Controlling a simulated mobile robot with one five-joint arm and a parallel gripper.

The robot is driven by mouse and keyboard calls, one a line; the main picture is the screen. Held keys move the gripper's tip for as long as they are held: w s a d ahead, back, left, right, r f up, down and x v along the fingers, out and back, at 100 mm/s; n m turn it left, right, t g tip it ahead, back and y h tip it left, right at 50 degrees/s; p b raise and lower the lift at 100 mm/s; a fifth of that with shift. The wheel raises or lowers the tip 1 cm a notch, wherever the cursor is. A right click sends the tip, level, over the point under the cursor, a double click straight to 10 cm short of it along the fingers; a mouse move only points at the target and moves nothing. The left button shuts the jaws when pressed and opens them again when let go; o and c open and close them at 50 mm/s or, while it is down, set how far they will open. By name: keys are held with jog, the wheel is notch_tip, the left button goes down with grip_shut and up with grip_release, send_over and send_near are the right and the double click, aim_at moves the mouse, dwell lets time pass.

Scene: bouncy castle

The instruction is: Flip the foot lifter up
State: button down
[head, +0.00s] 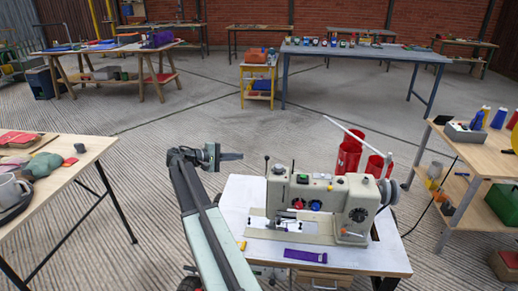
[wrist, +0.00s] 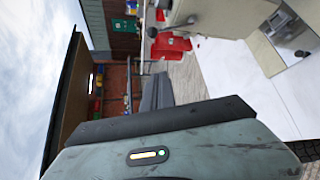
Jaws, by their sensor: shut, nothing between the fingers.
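A cream sewing machine (head: 318,208) stands on a white-topped table (head: 243,197) in the head view. It also shows in the wrist view (wrist: 225,18), turned on its side and cut off. A thin lever with a dark knob (head: 266,159) sticks up at the left end of the machine head. A dark-knobbed lever also shows in the wrist view (wrist: 153,32). I cannot tell whether either is the foot lifter. My gripper (head: 240,156) is shut and empty, apart from the machine, to the left of its head and pointing right. It also shows in the wrist view (wrist: 160,92).
A purple strip (head: 305,256) and a yellow piece (head: 242,245) lie on the table's front part. Red bins (head: 348,157) stand behind the machine. Workbenches flank both sides (head: 88,150) (head: 478,147). The floor behind my gripper is open.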

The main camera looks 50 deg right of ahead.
dwell(0.3)
jog(key=s+d+b, duration=0.1)
jog(key=s+d, duration=0.5)
jog(key=s, duration=0.1)
jog(key=shift+d+f, duration=0.15)
jog(key=shift+f, duration=0.3)
